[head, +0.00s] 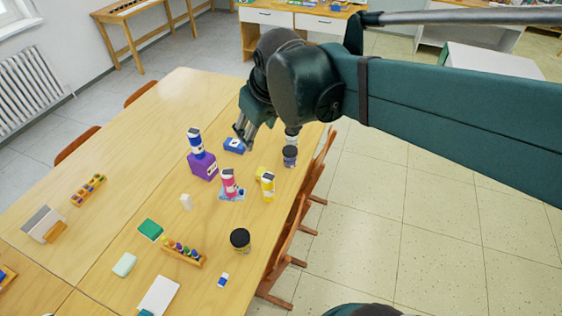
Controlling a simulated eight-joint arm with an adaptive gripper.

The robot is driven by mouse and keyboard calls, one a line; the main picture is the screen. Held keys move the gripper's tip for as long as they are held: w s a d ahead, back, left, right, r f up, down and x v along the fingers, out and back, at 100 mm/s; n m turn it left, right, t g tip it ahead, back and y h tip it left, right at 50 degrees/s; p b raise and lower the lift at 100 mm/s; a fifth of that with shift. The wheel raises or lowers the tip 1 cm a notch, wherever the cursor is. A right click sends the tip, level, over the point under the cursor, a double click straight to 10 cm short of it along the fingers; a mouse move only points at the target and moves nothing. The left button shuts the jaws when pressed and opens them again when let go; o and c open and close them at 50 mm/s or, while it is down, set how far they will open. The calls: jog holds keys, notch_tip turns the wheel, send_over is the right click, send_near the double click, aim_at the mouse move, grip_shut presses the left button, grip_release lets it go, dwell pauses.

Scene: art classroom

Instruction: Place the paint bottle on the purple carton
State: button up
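The purple carton (204,168) stands on the wooden table, left of my gripper. A blue paint bottle with a white band and dark cap (195,143) appears to stand upright on its top; its base is small in view. My gripper (242,132) points down over the table, to the right of the carton and bottle and apart from both. Its fingers look parted, with nothing visible between them. A pink bottle (229,181) stands on a light blue piece (233,196), and a yellow bottle (267,183) stands to its right.
A small blue box (234,146) lies just below my gripper. Jars (290,156) (240,239) stand near the table's right edge. A white piece (186,202), green block (150,229) and wooden rack (184,252) lie nearer. Chairs (300,230) line the right side. The table's far left is clear.

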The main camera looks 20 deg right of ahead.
jog(key=s+d+f+m+t, duration=0.1)
jog(key=s+f+m, duration=0.1)
jog(key=s, duration=0.4)
jog(key=s+d+f+m, duration=0.1)
jog(key=s+f, duration=0.1)
jog(key=s, duration=0.4)
jog(key=shift+d+f+m+t, duration=0.25)
jog(key=shift+f+m+t, duration=0.05)
jog(key=shift+m+t, duration=0.1)
